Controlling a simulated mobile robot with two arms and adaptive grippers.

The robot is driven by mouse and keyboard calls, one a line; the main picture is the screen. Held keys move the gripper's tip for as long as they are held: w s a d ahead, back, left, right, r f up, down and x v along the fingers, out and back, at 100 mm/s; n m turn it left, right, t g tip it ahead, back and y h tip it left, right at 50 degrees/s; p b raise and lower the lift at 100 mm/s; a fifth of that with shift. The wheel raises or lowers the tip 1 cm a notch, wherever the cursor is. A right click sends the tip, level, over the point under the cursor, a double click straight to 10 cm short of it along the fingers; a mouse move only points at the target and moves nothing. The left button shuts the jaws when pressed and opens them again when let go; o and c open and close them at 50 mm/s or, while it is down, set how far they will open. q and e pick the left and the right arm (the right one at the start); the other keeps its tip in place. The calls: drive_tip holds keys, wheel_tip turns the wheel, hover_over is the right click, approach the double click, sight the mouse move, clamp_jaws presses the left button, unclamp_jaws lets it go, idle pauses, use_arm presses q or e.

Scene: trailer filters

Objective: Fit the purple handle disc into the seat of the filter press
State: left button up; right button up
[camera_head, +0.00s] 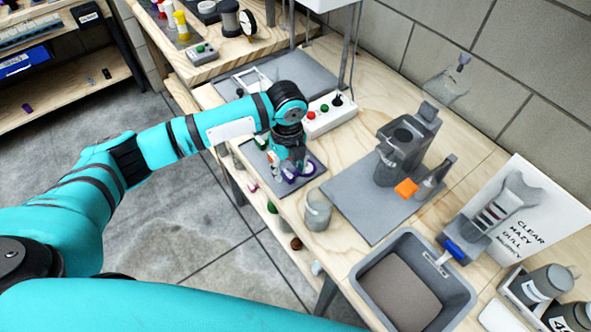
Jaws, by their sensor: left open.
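The purple handle disc (290,177) lies on the dark tray (316,181) on the wooden bench. It shows as a purple piece beneath my left gripper (287,171), which hides part of it. My left gripper is open and points down at the tray. I cannot tell whether its fingers touch the disc. The grey filter press (391,168) stands upright on a grey mat to the right, with a dark round opening on top. An orange block (406,187) is at its foot. My right gripper is not in view.
A control box with coloured buttons (322,118) stands behind my left gripper. A grey bin (368,262) is at the front right. The grey mat (357,215) has bare space.

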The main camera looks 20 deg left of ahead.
use_arm(q)
drive_tip(key=shift+f, duration=0.95)
drive_tip(key=c, duration=0.9)
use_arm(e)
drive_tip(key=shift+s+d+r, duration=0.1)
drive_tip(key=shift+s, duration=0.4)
use_arm(q)
drive_tip(key=shift+r, duration=0.2)
